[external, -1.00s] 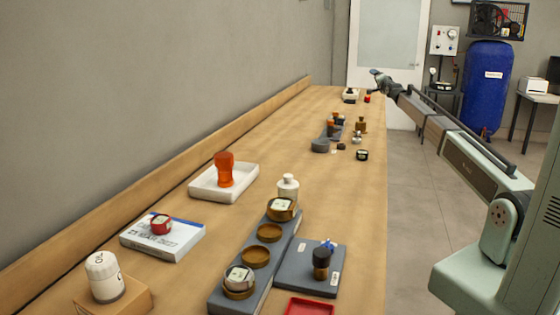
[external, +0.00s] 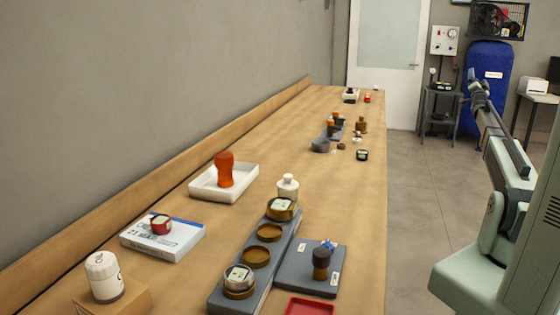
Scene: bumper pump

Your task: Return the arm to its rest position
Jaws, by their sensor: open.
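My arm reaches up and away from its base at the right of the external view, clear of the bench. My gripper (external: 474,80) is at the far end of the arm, in front of the blue tank. It is small in the picture, open, and nothing shows in it. It is to the right of the wooden bench (external: 345,220) and above the floor.
The bench holds a white tray (external: 240,193) with an orange bottle (external: 225,170), a grey rack (external: 283,240) with brown rings, a grey plate (external: 300,280), and small items farther back. A blue tank (external: 488,100) stands behind my gripper. Open floor (external: 415,200) lies between bench and arm.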

